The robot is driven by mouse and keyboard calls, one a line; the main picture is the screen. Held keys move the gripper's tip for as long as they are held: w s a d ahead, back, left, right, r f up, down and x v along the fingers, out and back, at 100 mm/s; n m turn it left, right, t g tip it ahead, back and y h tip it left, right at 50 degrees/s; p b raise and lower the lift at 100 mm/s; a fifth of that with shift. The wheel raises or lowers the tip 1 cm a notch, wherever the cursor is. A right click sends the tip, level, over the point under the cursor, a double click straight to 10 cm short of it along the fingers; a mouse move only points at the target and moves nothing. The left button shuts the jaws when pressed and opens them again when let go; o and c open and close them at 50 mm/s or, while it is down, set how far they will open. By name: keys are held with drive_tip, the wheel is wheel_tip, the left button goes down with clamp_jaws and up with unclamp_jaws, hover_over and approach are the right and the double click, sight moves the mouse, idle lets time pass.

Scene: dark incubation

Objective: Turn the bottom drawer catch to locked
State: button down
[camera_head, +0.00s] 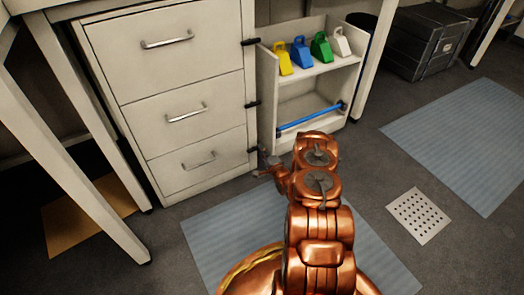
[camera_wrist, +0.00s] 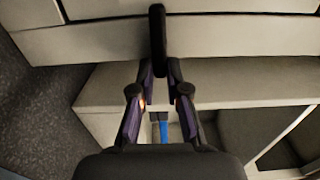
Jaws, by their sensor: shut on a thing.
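The pale drawer unit has a bottom drawer (camera_head: 190,168) with a metal handle, and its front looks closed. The bottom drawer catch (camera_head: 252,150) is a small dark lever at the drawer's right edge, partly hidden by my gripper (camera_head: 264,166). In the wrist view the catch (camera_wrist: 157,40) is a black bar upright in the picture, crossing a seam in the pale front. My gripper (camera_wrist: 159,76) has its two fingers on either side of the catch's near end and is shut on it. The exact angle of the catch is unclear in the head view.
Two similar dark catches, the top one (camera_head: 250,42) and the middle one (camera_head: 252,103), lie about level at the unit's right edge. A low white shelf (camera_head: 318,72) beside it holds several coloured scoop-like items and a blue bar (camera_head: 310,118). Blue mats cover parts of the floor.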

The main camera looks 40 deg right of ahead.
drive_tip(key=shift+w, duration=0.1)
idle(0.3)
drive_tip(key=c, duration=1.2)
unclamp_jaws()
drive_tip(key=shift+o, duration=0.2)
drive_tip(key=shift+s, duration=0.2)
drive_tip(key=s+a, duration=0.1)
drive_tip(key=s, duration=1)
drive_tip(key=shift+s, duration=0.35)
